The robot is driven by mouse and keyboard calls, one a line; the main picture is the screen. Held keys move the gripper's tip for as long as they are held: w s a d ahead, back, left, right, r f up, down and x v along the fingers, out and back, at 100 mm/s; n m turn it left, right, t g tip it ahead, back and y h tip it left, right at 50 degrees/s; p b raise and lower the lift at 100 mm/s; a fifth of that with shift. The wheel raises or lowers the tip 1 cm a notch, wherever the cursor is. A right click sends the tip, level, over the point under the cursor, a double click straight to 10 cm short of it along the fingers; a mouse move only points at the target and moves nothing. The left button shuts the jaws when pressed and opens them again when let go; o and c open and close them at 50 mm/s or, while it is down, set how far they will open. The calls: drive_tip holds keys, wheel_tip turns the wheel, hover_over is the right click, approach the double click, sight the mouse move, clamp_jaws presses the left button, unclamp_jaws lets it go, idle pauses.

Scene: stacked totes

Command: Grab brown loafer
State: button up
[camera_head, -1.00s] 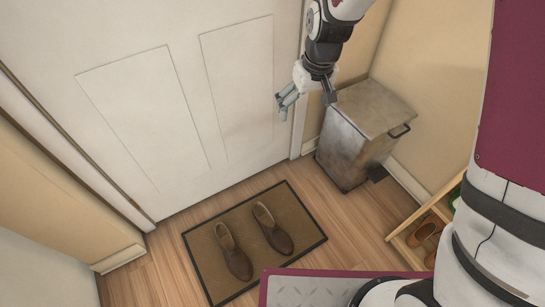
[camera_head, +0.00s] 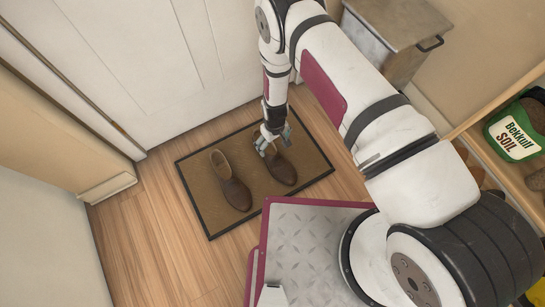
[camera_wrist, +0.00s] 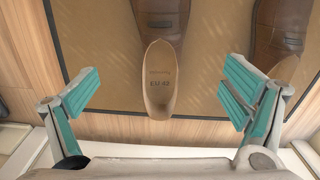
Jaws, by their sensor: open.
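Two brown loafers lie on a dark-edged doormat (camera_head: 202,204). The left loafer (camera_head: 233,186) is in full view in the head view. The right loafer (camera_head: 282,172) is partly hidden by my gripper (camera_head: 271,146), which is over its heel end. In the wrist view, one loafer (camera_wrist: 160,80) lies centred between my open, teal-padded fingers (camera_wrist: 165,95), its tan insole facing up and its toe pointing away. The fingers are apart from it on both sides. The other loafer (camera_wrist: 281,32) shows at the upper right, partly behind the right finger.
A white door (camera_head: 120,60) stands behind the mat. A metal bin (camera_head: 392,35) is at the upper right. A wooden shelf (camera_head: 478,150) on the right holds a green soil bag (camera_head: 517,133). Wooden floor (camera_head: 150,235) is clear left of the mat.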

sight(273, 157)
wheel_tip(273, 157, down, 8)
drive_tip(key=b, duration=0.3)
drive_tip(key=shift+s+f, duration=0.15)
drive_tip(key=shift+f, duration=0.1)
drive_tip(key=shift+a+f+b, duration=0.15)
drive_tip(key=shift+f+b, duration=1.8)
drive_tip(key=shift+f, duration=1)
drive_tip(key=shift+r, duration=0.1)
drive_tip(key=c, duration=1.7)
